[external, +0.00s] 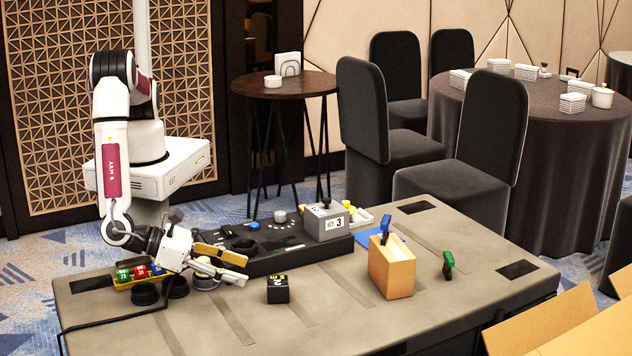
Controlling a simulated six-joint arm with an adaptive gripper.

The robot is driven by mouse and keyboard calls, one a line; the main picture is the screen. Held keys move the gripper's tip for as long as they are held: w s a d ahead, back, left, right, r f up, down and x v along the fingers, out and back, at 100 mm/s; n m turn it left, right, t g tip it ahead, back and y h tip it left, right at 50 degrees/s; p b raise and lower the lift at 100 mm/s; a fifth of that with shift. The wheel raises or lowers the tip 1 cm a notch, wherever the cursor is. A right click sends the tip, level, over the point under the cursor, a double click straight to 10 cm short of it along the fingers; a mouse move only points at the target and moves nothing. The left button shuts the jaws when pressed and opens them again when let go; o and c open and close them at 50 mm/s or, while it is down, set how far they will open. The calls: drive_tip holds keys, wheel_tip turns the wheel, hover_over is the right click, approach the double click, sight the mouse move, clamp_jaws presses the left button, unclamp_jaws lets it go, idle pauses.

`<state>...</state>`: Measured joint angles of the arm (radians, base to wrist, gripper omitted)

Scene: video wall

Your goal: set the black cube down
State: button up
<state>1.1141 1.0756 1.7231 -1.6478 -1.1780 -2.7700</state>
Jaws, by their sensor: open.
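The black cube (277,289) sits on the grey table (350,325), right of and a little below my gripper in the picture. It has yellow markings on its top and white markings on its front. My gripper (245,267) is open, with its two fingers pointing right and a gap between them. It is apart from the cube, and I see nothing between the fingers.
A black console (290,262) with a grey box (326,222) lies behind the cube. A cardboard box (391,267) and a green object (448,265) stand to the right. A yellow tray (128,285) of coloured blocks and dark round pieces (146,294) lie left. The front middle is clear.

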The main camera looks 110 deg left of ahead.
drive_tip(key=shift+v, duration=1.1)
drive_tip(key=shift+w, duration=0.1)
drive_tip(key=w+r+m+h, duration=0.3)
drive_tip(key=w+r+m, duration=0.2)
drive_tip(key=r, duration=0.3)
drive_tip(key=w+r+m+h, duration=0.3)
drive_tip(key=w+r+m, duration=0.2)
drive_tip(key=r, duration=0.3)
drive_tip(key=s+a+r+m+g+h, duration=0.1)
drive_tip(key=a+r+m+h, duration=0.1)
drive_tip(key=a+r+m, duration=0.35)
drive_tip(key=s+a+r+m+g+h, duration=0.1)
drive_tip(key=a+r+m+h, duration=0.15)
drive_tip(key=r+m, duration=0.45)
drive_tip(key=s+a+r+m+g+y, duration=0.15)
drive_tip(key=s+a+r+m, duration=0.35)
drive_tip(key=s+a+m, duration=0.55)
drive_tip(key=s+a+f+m+g+y, duration=0.1)
drive_tip(key=s+a+m+y, duration=0.1)
drive_tip(key=s+a, duration=0.7)
drive_tip(key=s+a+f+m+g+y, duration=0.2)
drive_tip(key=s+a+m, duration=0.3)
drive_tip(key=s+a, duration=0.5)
drive_tip(key=shift+f, duration=0.2)
